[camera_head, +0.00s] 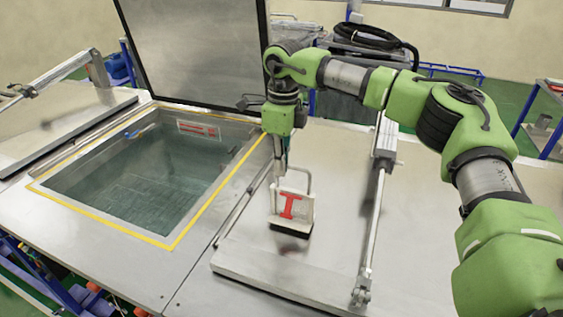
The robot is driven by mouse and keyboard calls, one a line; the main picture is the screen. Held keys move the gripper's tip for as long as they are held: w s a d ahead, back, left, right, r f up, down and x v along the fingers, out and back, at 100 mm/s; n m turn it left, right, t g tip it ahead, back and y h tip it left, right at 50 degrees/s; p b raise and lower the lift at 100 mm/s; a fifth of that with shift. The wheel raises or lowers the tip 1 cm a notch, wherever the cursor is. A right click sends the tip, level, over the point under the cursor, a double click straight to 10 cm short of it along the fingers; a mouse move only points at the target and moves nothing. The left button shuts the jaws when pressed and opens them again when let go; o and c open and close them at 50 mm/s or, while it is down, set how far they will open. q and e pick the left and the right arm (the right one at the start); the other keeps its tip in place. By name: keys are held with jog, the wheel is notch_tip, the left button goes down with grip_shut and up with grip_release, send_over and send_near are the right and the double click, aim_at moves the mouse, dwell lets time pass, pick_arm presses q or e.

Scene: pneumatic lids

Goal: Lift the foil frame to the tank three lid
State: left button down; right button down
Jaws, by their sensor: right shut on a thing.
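My right gripper (281,176) reaches down from above and is shut on the foil frame (291,207), at its upper left side. The foil frame is a small pale frame with a red I-shaped mark, a handle on top and a dark bottom edge. It is upright over the closed grey lid (330,230) to the right of the open tank; I cannot tell whether it touches the lid. The open tank (150,185) holds greenish liquid and has a yellow border. My left gripper is out of view.
A pneumatic cylinder (374,200) runs along the lid to the right of the frame. Another closed lid (50,120) lies at the left. A coiled black hose (365,35) is at the back.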

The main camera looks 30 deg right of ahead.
jog(key=shift+f, duration=0.15)
dwell(0.3)
jog(key=shift+f+b, duration=0.5)
jog(key=shift+f, duration=0.05)
jog(key=c, duration=2.1)
grip_release()
jog(key=shift+c, duration=0.2)
notch_tip(320, 180, up, 24)
jog(key=p, duration=0.9)
